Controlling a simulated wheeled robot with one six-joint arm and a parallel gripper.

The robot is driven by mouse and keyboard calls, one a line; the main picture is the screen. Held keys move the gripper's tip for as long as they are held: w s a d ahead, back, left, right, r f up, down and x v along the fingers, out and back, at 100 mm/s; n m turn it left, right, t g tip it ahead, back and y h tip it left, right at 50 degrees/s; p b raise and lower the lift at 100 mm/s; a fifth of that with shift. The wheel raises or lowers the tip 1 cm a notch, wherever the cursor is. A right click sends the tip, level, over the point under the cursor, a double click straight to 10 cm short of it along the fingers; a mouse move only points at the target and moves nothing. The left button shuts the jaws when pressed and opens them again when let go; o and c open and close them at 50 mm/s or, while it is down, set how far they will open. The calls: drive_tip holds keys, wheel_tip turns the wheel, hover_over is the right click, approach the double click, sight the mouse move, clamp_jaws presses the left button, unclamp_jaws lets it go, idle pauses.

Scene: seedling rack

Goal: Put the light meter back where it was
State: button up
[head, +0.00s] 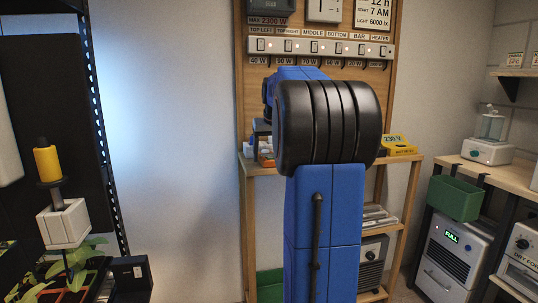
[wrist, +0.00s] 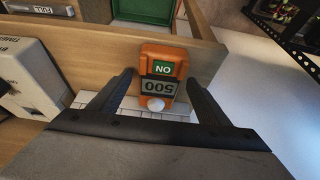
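The light meter is an orange box (wrist: 161,52) with a green label, a dark display reading 500 and a white dome. In the wrist view it appears upside down, at upper centre. My gripper (wrist: 161,76) has its two dark fingers on either side of the box, with narrow gaps that suggest it is open. I cannot tell whether the fingertips touch the box. In the head view a small orange patch, probably the meter (head: 266,154), shows left of my arm on the wooden shelf. My arm hides most of the gripper there.
A white gridded surface (wrist: 75,99) lies beside and below the box. A pale timer box (wrist: 30,85) is at left, a wooden rail (wrist: 80,40) behind. In the head view a yellow meter (head: 398,145) sits right of my arm; plants and a dark rack (head: 105,150) stand left.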

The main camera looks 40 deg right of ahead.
drive_tip(key=v, duration=1.2)
drive_tip(key=shift+r, duration=0.15)
drive_tip(key=shift+a, duration=0.1)
drive_tip(key=s+a+f+n, duration=0.1)
drive_tip(key=s+a+f, duration=0.25)
drive_tip(key=a, duration=0.45)
drive_tip(key=s+a+f+n+y, duration=0.1)
drive_tip(key=s+a+f, duration=0.3)
drive_tip(key=a, duration=0.5)
drive_tip(key=s+a+f+n, duration=0.1)
drive_tip(key=s+a+f, duration=0.1)
drive_tip(key=a+f, duration=0.45)
drive_tip(key=s+a+f+n+t+y, duration=0.1)
drive_tip(key=s+a+f+n, duration=0.2)
drive_tip(key=s+a+f, duration=1.1)
wheel_tip(320, 180, down, 4)
drive_tip(key=shift+s+a+r, duration=0.15)
drive_tip(key=shift+s+a, duration=0.1)
drive_tip(key=shift+s, duration=0.35)
